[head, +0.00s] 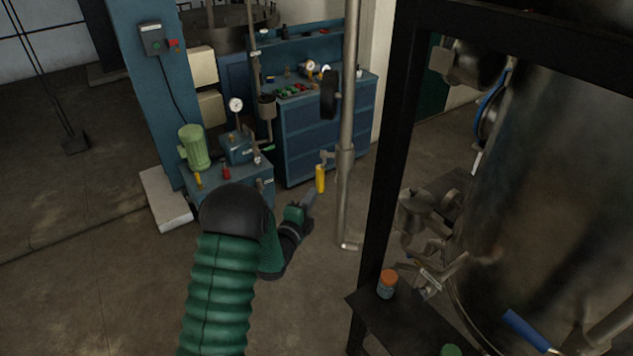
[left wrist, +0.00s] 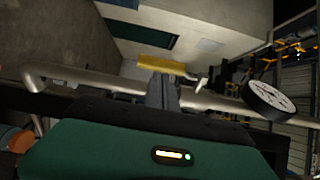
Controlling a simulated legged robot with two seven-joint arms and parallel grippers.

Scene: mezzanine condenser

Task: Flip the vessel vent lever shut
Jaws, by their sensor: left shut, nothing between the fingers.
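A lever with a yellow handle (head: 320,178) is on the upright grey pipe (head: 346,165), left of the pipe in the head view. Its handle hangs down, roughly along the pipe. In the left wrist view the yellow handle (left wrist: 160,66) lies across the picture beyond the fingers, its grey stem at its right end. My left gripper (head: 309,200) is shut and empty, just left of and below the handle in the head view. Its fingers (left wrist: 162,92) point at the handle in the left wrist view; I cannot tell whether they touch it. My right gripper is not in view.
A round gauge (head: 329,94) is on the pipe above the lever. A black frame post (head: 388,170) and a large metal vessel (head: 560,190) stand to the right. A blue cabinet (head: 325,135) and a pump bench (head: 228,180) stand behind. An orange jar (head: 387,284) sits on a dark shelf.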

